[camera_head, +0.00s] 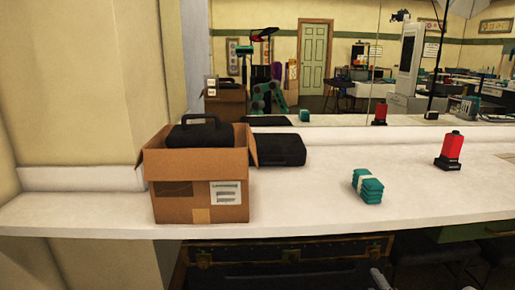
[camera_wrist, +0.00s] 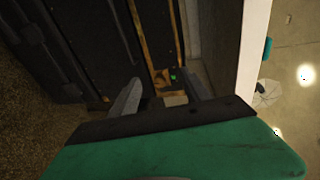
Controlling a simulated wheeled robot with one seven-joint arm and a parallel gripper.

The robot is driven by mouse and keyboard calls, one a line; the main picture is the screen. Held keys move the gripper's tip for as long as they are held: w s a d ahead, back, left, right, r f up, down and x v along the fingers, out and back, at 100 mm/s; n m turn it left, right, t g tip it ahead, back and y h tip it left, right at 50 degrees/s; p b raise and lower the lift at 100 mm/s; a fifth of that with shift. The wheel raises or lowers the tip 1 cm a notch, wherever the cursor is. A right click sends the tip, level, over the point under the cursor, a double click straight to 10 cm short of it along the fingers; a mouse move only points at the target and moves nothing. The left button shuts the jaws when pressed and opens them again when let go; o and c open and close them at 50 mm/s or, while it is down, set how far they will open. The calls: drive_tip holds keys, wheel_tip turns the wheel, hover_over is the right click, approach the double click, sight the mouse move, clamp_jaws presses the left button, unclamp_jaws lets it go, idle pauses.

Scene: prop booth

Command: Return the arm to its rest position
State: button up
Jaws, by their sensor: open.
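My gripper (camera_wrist: 162,80) shows in the wrist view with its two grey fingers spread apart. Nothing is between the fingers. Beyond them is a dark trunk (camera_wrist: 85,45) with tan edging, and the pale counter edge (camera_wrist: 252,60) runs along the right. In the head view the same kind of dark trunk (camera_head: 290,252) stands below the white counter (camera_head: 300,215). My arm does not show clearly there; a small grey piece at the bottom edge may be part of it.
On the counter stand an open cardboard box (camera_head: 175,205) holding a black case (camera_head: 200,135), another flat black case (camera_head: 282,149), a banded teal bundle (camera_head: 368,186) and a red item with black base (camera_head: 451,150). A mirror (camera_head: 345,60) backs the counter. The counter's front middle is clear.

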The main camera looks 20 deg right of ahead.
drive_tip(key=w+a+r+n+g+y+p, duration=0.35)
drive_tip(key=a+r+n+p, duration=0.4)
drive_tip(key=a, duration=0.35)
drive_tip(key=w+a+r+n+g+y+p, duration=0.35)
drive_tip(key=a+r+n+p, duration=0.25)
drive_tip(key=a+r, duration=0.45)
drive_tip(key=s+a+r+n+g+h+p, duration=0.2)
drive_tip(key=s+a+r+n+g+p, duration=0.3)
drive_tip(key=s+a+r+n+p, duration=0.3)
drive_tip(key=s+a+r+p, duration=0.4)
drive_tip(key=s+a+r, duration=0.2)
drive_tip(key=s+r, duration=0.2)
drive_tip(key=shift+p+v, duration=0.35)
drive_tip(key=shift+v, duration=0.5)
drive_tip(key=shift+w, duration=0.1)
